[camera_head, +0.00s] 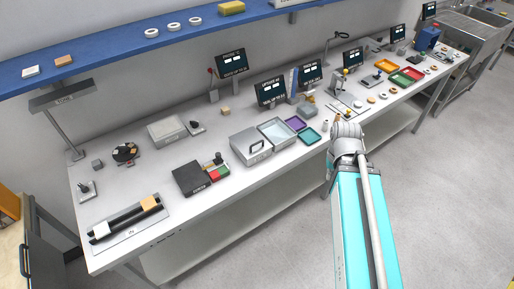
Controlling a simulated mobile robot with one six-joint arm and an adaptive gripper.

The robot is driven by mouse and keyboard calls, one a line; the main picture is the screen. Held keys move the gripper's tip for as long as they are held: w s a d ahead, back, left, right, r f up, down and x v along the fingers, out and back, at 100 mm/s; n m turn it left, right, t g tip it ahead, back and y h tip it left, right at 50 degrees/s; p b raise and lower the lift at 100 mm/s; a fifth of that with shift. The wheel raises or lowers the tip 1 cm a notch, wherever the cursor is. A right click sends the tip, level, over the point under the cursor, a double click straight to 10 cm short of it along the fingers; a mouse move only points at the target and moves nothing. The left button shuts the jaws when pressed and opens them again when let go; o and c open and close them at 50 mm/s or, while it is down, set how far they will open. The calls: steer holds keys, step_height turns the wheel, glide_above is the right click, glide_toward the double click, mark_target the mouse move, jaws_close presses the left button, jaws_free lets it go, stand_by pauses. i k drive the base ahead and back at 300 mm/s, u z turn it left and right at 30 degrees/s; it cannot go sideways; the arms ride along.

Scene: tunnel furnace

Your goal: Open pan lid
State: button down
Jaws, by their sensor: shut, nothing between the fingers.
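A grey metal pan with a light, glassy-looking inside (277,131) stands on the middle of the bench. A flat metal lid with a dark bar handle (256,146) lies at its left side, next to the pale open-looking part. At this size I cannot tell whether the lid rests on part of the pan or beside it. My arm rises from the bottom right and its grey joint is right of the pan, over the bench's front edge. My gripper cannot be made out.
Dark display signs (270,92) stand behind. A blue shelf (130,48) runs above the bench.

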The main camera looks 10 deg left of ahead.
mark_target(250, 142)
steer(key=u, duration=0.05)
steer(key=k, duration=1.2)
steer(key=u, duration=1.2)
steer(key=i, duration=1)
